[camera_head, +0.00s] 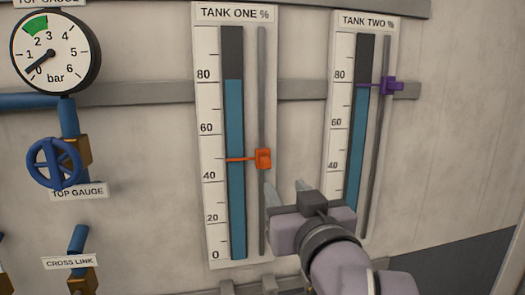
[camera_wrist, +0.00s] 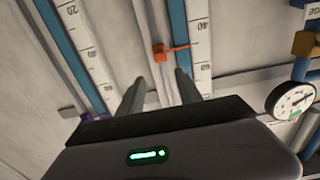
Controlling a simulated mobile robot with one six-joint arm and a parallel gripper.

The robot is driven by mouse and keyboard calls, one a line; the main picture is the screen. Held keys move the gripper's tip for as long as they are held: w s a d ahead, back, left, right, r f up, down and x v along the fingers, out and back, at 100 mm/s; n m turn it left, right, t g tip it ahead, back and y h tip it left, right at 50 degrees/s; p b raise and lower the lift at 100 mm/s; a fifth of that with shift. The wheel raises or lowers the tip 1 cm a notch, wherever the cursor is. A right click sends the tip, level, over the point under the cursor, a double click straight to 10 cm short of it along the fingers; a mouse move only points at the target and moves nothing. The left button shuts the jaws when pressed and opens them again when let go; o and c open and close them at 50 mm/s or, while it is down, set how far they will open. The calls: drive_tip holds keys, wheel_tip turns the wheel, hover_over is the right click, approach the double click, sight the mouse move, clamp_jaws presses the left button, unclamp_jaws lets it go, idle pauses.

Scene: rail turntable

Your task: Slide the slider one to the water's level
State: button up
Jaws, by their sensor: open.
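The orange slider one (camera_head: 263,159) sits on the vertical rail of the TANK ONE gauge (camera_head: 208,150), its pointer a little below midway between 40 and 60. My gripper (camera_head: 284,185) is open and empty, just below and right of the slider. In the wrist view, where the scale appears upside down, the slider (camera_wrist: 160,52) shows just beyond and between the open fingertips (camera_wrist: 159,76), apart from them.
The TANK TWO gauge (camera_head: 341,130) stands to the right, with a purple slider (camera_head: 391,86) near its water's top. A pressure gauge (camera_head: 54,53) and a blue valve wheel (camera_head: 54,163) are at the left. A horizontal grey rail (camera_head: 145,91) crosses behind the tank gauges.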

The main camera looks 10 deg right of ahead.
sight(267, 164)
drive_tip(key=w+p, duration=0.3)
drive_tip(key=w, duration=1)
drive_tip(key=shift+w, duration=0.25)
drive_tip(key=shift+w+f+p, duration=0.1)
drive_tip(key=shift+w+p, duration=0.2)
drive_tip(key=shift+w, duration=0.3)
drive_tip(key=shift+s, duration=0.1)
drive_tip(key=shift+c, duration=0.2)
clamp_jaws()
